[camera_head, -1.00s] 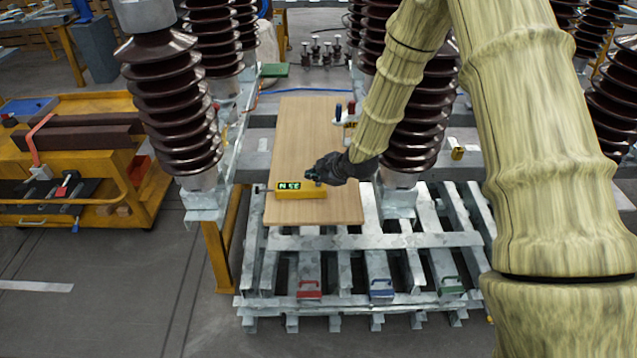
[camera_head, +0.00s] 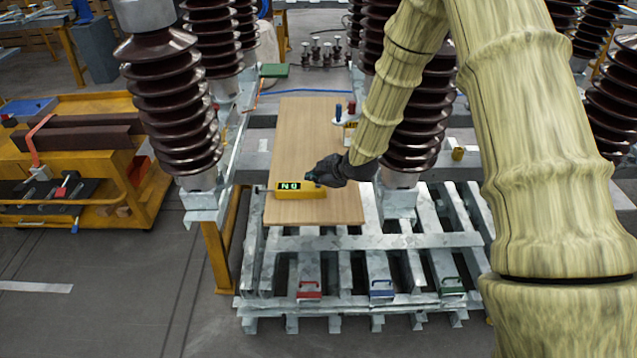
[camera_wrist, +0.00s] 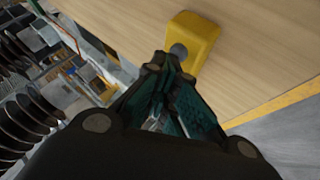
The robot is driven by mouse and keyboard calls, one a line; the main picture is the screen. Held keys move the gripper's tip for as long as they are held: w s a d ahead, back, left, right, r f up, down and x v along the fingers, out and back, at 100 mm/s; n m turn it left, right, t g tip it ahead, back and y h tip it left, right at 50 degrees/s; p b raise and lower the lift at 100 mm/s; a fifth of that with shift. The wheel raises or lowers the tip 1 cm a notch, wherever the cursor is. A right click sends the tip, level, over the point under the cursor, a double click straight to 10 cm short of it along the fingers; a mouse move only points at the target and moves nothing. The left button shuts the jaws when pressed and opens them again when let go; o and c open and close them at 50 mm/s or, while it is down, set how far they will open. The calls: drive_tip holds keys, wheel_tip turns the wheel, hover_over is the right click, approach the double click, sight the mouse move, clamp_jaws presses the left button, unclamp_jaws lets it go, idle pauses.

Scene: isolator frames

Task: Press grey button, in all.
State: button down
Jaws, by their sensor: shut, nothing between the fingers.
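A yellow box (camera_head: 299,194) with a dark display lies on a wooden board. The display shows green characters that look like "N0". In the wrist view the end of the yellow box (camera_wrist: 196,36) carries a round grey button (camera_wrist: 178,50). My gripper (camera_head: 311,176) is shut and empty at the right end of the box. In the wrist view the fingertips (camera_wrist: 166,66) are right at the button and partly cover its lower edge. I cannot tell whether they touch it. In the head view the button is hidden by my gripper.
The wooden board (camera_head: 318,130) lies on a metal frame between tall brown insulators (camera_head: 172,105). Red and blue pegs stand near the board's right edge. Red, blue and green handled pieces sit on the slats (camera_head: 350,241) in front. The board behind the box is clear.

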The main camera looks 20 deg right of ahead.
sight(316, 188)
drive_tip(key=shift+r+p, duration=0.65)
drive_tip(key=shift+r, duration=0.3)
wheel_tip(316, 188, up, 5)
drive_tip(key=p, duration=0.3)
idle(0.3)
drive_tip(key=shift+s+f, duration=0.1)
idle(0.7)
